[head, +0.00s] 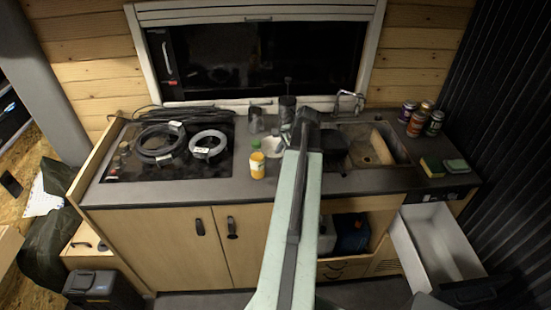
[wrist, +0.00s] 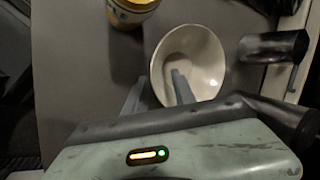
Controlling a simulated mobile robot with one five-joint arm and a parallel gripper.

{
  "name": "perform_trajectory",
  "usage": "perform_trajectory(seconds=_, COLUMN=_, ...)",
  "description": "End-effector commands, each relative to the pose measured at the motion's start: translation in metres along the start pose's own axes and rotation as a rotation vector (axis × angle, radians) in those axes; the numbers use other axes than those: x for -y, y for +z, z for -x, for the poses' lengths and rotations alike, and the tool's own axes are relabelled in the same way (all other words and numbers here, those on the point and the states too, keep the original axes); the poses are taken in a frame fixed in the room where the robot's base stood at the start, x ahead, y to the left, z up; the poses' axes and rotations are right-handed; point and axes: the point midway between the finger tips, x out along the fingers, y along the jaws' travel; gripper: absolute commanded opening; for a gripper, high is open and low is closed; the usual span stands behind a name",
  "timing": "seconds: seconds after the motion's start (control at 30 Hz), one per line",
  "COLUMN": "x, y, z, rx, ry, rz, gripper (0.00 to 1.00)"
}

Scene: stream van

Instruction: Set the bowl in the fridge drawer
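The bowl (wrist: 208,52) is white and round. It stands on the grey counter in the wrist view, and part of it shows just left of my arm in the head view (head: 271,146). My gripper (wrist: 157,78) is open at the near left rim of the bowl. One finger appears over the bowl's inside and the other outside its rim; I cannot tell whether either touches. In the head view my arm hides the gripper. The fridge drawer (head: 408,251) is pulled open at the lower right, white inside and looking empty.
The cooktop (head: 125,168) holds coiled cables. The sink (head: 397,146), several cans (head: 416,124) and sponges (head: 432,167) lie to the right.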

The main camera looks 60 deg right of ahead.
Motion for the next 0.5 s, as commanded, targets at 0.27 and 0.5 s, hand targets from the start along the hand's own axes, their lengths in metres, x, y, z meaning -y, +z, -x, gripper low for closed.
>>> perform_trajectory(seconds=0.27, x=-0.0001, y=-0.0005, z=-0.0091, rx=-0.001, ry=0.0, rz=-0.002, gripper=0.32)
perform_trajectory(seconds=0.5, x=-0.0003, y=-0.0008, z=-0.0089, rx=-0.001, ry=0.0, rz=-0.002, gripper=0.0)
